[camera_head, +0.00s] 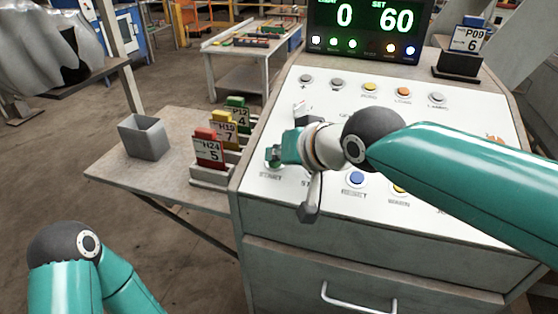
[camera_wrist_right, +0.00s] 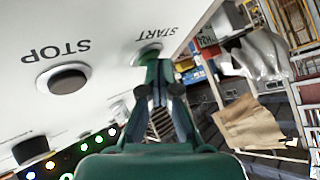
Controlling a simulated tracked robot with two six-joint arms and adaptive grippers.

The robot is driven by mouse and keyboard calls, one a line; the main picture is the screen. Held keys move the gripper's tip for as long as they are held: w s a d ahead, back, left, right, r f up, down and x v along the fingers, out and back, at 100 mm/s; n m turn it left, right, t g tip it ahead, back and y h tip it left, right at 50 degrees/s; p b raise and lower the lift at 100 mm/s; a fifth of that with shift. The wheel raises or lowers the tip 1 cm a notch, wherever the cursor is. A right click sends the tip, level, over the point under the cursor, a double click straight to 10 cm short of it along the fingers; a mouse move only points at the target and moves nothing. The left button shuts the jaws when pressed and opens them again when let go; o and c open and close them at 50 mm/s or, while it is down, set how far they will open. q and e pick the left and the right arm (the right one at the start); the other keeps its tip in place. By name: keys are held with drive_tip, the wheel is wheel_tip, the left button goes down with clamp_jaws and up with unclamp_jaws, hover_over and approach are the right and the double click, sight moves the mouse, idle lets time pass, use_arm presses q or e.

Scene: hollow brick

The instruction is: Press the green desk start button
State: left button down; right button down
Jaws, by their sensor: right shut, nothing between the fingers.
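In the head view the START label shows at the left edge of the white sloped desk panel (camera_head: 290,85). My right gripper (camera_head: 276,156) is shut and empty, its tips at the start button; it also shows in the wrist view (camera_wrist_right: 152,68). The tips look touching or very close; I cannot tell whether the button is pressed down. My left arm shows at the lower left, its gripper out of view.
The dark STOP button (camera_wrist_right: 67,79) lies beside START. A blue RESET button (camera_head: 355,179) and other buttons share the panel. The display (camera_head: 370,28) reads 0 and SET 60. A card rack (camera_head: 212,175) and grey bin (camera_head: 144,138) stand on the side shelf (camera_head: 120,172).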

drive_tip(key=shift+r, duration=0.1)
drive_tip(key=shift+s+a+r+p, duration=0.1)
drive_tip(key=shift+s+r+p, duration=0.15)
drive_tip(key=shift+r+p, duration=0.3)
drive_tip(key=shift+r, duration=0.15)
drive_tip(key=r+p, duration=0.1)
drive_tip(key=r, duration=0.1)
drive_tip(key=s+r+p, duration=0.1)
drive_tip(key=r+p, duration=0.1)
drive_tip(key=shift+s+a+r, duration=0.15)
drive_tip(key=shift+a+r, duration=0.05)
drive_tip(key=shift+r, duration=0.15)
idle(0.6)
